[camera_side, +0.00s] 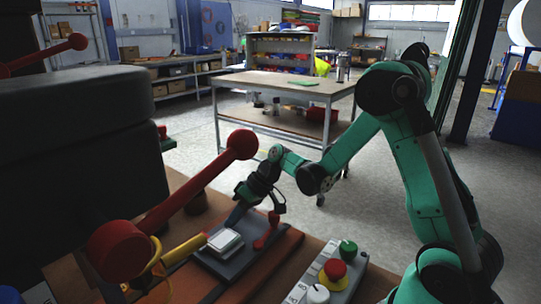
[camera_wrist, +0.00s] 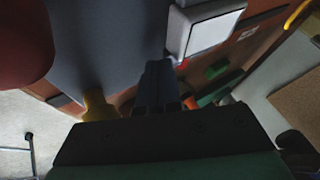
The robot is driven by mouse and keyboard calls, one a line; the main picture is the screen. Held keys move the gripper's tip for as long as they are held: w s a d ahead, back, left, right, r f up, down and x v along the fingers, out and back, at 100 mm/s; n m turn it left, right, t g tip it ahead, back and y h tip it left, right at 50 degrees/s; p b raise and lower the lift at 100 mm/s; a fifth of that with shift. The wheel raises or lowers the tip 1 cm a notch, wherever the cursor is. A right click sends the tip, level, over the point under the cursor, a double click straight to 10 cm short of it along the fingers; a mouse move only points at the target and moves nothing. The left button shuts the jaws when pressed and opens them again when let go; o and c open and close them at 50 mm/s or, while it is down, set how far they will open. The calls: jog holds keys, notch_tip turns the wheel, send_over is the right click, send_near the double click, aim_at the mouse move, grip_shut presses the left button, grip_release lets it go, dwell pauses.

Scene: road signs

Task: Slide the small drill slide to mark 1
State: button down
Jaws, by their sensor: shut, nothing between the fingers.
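A small grey block with a white top, which looks like the small drill slide (camera_side: 224,241), sits on a dark plate (camera_side: 237,265) on the bench. It also shows at the top of the wrist view (camera_wrist: 207,27). My gripper (camera_side: 233,222) is low over the plate, just behind the block in the side view. In the wrist view my fingers (camera_wrist: 158,72) are shut and empty, with their tips close to the block's lower left side. I cannot tell whether they touch it. I cannot make out mark 1 in either view.
A red ball-ended lever (camera_side: 241,145) rises close to my gripper, with a yellow handle (camera_side: 185,249) left of the block. A small red lever (camera_side: 267,232) stands right of it. A control box with a red button (camera_side: 334,270) is at front right. A large dark machine (camera_side: 80,140) fills the left.

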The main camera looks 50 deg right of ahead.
aim_at(199, 258)
jog(key=a, duration=1)
jog(key=shift+a, duration=0.25)
jog(key=shift+d+r, duration=0.1)
